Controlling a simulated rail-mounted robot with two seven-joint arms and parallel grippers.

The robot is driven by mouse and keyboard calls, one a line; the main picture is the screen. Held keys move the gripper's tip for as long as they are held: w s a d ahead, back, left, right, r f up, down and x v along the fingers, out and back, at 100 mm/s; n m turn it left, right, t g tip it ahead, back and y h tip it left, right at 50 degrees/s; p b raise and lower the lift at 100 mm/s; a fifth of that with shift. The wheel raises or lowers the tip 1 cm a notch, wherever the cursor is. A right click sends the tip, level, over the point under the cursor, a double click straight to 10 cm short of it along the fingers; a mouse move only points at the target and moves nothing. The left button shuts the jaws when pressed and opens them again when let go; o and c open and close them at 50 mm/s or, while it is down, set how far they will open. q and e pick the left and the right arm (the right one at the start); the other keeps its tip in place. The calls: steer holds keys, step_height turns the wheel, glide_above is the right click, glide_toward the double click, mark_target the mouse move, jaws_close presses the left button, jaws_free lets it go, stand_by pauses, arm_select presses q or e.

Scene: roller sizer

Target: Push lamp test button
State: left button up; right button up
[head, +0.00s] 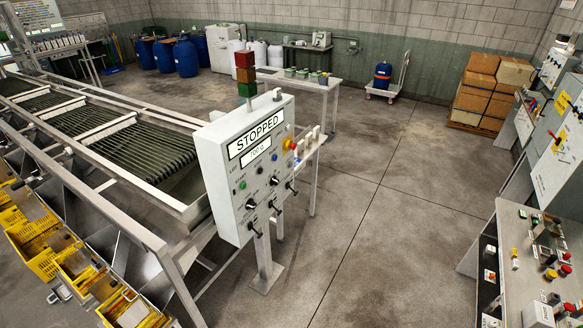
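A light grey control panel (218,168) stands on a post in the middle of the view. Its upper display (256,139) reads "STOPPED", and a smaller display (257,151) below shows a short reading. A green button (242,185), small blue buttons (274,157), several black knobs (250,204) and a red stop button on yellow (288,143) are on its face. The labels are too small to read, so I cannot tell which is the lamp test button. A red, amber and green stack light (245,74) stands on top. Neither gripper is in view.
The roller sizer (100,125) runs along the left, with yellow crates (40,262) below it. A bench (530,280) with switches and buttons is at the lower right. Stacked boxes (482,92) stand at the back right. The floor (370,210) between panel and bench is clear.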

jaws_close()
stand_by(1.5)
